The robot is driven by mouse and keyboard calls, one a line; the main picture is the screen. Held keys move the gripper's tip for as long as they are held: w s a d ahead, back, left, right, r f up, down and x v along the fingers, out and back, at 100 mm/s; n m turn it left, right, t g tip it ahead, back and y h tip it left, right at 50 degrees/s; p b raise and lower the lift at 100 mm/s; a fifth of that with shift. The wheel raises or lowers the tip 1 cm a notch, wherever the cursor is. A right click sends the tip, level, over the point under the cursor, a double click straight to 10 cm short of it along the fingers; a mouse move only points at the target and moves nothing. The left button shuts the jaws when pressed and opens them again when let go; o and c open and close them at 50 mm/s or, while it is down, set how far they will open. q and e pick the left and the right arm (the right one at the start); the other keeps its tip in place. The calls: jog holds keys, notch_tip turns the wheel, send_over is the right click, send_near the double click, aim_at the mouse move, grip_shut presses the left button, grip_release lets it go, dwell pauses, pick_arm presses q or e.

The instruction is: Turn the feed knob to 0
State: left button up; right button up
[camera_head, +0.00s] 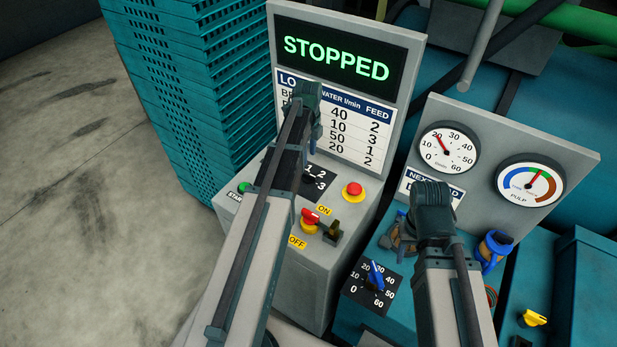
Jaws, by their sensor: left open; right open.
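The feed dial plate (319,181) is a black label with white numbers, of which 1, 2 and 3 show, on top of the grey control box. Its knob and the 0 mark are hidden behind my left arm. My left gripper (287,168) is over that dial, mostly covered by its own arm; its fingertips and any contact with the knob cannot be made out. My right gripper (404,236) is over the teal cabinet, partly hidden by its wrist, with no held object visible. The display (337,58) reads STOPPED. The chart (342,122) below lists water and feed values.
A green START button (243,187), a red button (353,191) and a red-yellow ON/OFF switch (310,221) surround the dial. A blue-pointer dial (375,277), gauges (447,147) and a blue valve (494,249) are at right. Teal crates (180,90) stand at left; floor beyond is clear.

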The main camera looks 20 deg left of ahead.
aim_at(308, 173)
pick_arm(q)
notch_tip(308, 173, down, 9)
jog(key=b, duration=0.7)
jog(key=shift+r+b, duration=0.1)
jog(key=shift+b, duration=0.25)
grip_shut()
